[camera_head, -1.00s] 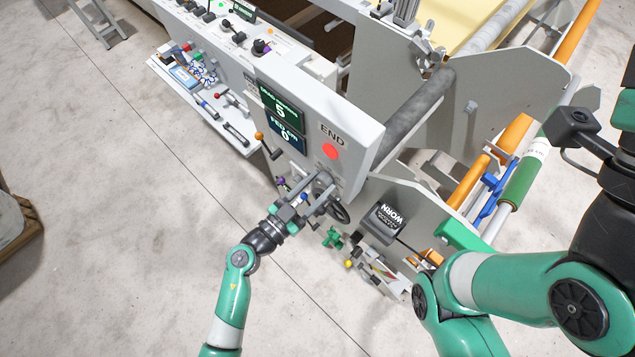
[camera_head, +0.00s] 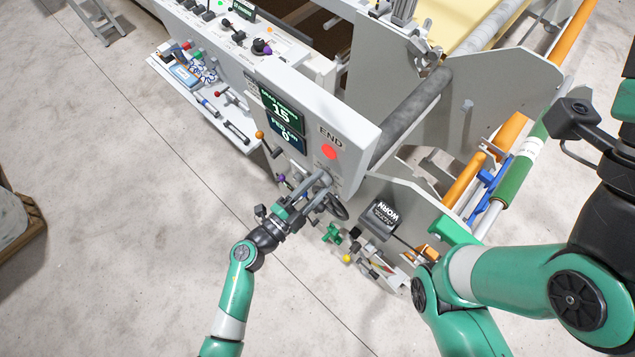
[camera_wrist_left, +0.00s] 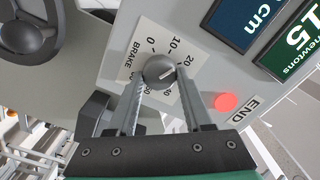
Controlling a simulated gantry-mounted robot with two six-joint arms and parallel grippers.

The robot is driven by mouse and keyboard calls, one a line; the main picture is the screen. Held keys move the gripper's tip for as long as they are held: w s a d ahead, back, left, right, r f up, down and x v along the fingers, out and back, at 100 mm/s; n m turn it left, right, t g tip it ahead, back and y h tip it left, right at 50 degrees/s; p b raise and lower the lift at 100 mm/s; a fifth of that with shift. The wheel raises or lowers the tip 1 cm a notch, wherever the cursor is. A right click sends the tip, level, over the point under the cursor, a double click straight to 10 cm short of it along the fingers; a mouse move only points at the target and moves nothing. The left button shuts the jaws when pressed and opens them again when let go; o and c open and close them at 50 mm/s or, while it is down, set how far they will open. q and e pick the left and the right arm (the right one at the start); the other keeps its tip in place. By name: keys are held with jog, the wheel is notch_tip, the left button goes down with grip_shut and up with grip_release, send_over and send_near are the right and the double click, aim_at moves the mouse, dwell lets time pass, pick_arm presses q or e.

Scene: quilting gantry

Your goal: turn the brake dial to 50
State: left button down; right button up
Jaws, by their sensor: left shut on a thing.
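The brake dial (camera_wrist_left: 158,70) is a grey round knob on a white plate marked BRAKE, with numbers around it. Its white mark points toward the 20 side, and some numbers are hidden by my fingers. My left gripper (camera_wrist_left: 160,82) is shut on the dial, one finger on each side; it also shows in the head view (camera_head: 318,185), at the panel below the red button. The green display (camera_head: 282,112) reads 15, and the left wrist view shows it as 15 newtons (camera_wrist_left: 297,40). My right gripper is out of view.
The red END button (camera_head: 329,152) is close to my left gripper. A blue display (camera_head: 287,133) reads 0. A black handwheel (camera_wrist_left: 28,35) is beside the dial plate.

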pick_arm(q)
jog(key=m, duration=0.3)
jog(key=shift+m, duration=0.4)
jog(key=m+b, duration=0.1)
jog(key=m, duration=0.2)
jog(key=shift+f+m, duration=0.1)
jog(key=shift+m, duration=0.2)
jog(key=m, duration=0.3)
jog(key=shift+m+b, duration=0.4)
jog(key=m+b, duration=0.1)
jog(key=m, duration=0.3)
jog(key=shift+f, duration=0.15)
jog(key=m+b, duration=0.1)
jog(key=m, duration=0.3)
jog(key=shift+b, duration=0.3)
jog(key=m+b, duration=0.1)
jog(key=m, duration=0.2)
jog(key=shift+f+m, duration=0.1)
jog(key=shift+m, duration=0.2)
jog(key=m+b, duration=0.2)
jog(key=m, duration=0.2)
jog(key=shift+w+a+m, duration=0.1)
jog(key=shift+m, duration=0.2)
jog(key=shift+m+b, duration=0.8)
jog(key=shift+m, duration=0.7)
